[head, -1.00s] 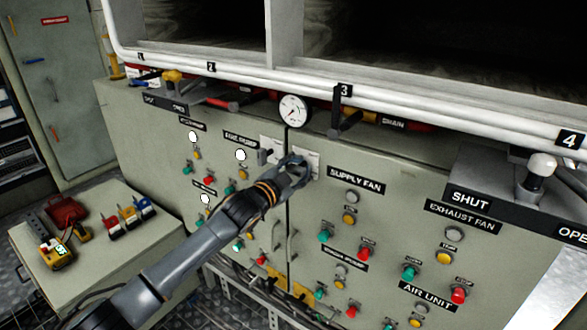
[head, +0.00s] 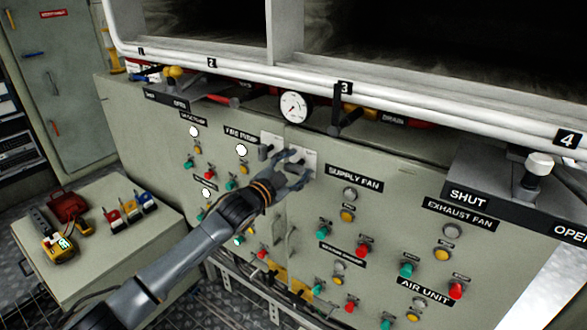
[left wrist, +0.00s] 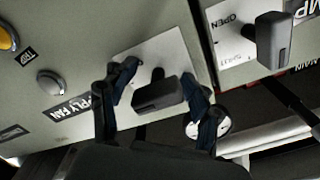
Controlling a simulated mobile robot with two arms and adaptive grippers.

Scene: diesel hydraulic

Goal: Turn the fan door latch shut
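The fan door latch is a dark handle (left wrist: 158,94) on a pale plate (left wrist: 172,52) in the left wrist view. In the head view its plate (head: 309,160) shows on the cabinet door above the SUPPLY FAN label (head: 353,178). My left gripper (head: 296,167) is at this latch. In the left wrist view its dark fingers (left wrist: 162,98) stand apart on both sides of the handle, with gaps showing. The gripper looks open. The words on this latch's plate cannot be read. My right gripper is not in view.
A second latch (left wrist: 270,40), on a plate marked OPEN and SHUT, sits close by on the adjoining door. A pressure gauge (head: 294,105) and a white pipe rail (head: 430,110) are above. Buttons cover the doors. A side table (head: 95,250) with tools stands at left.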

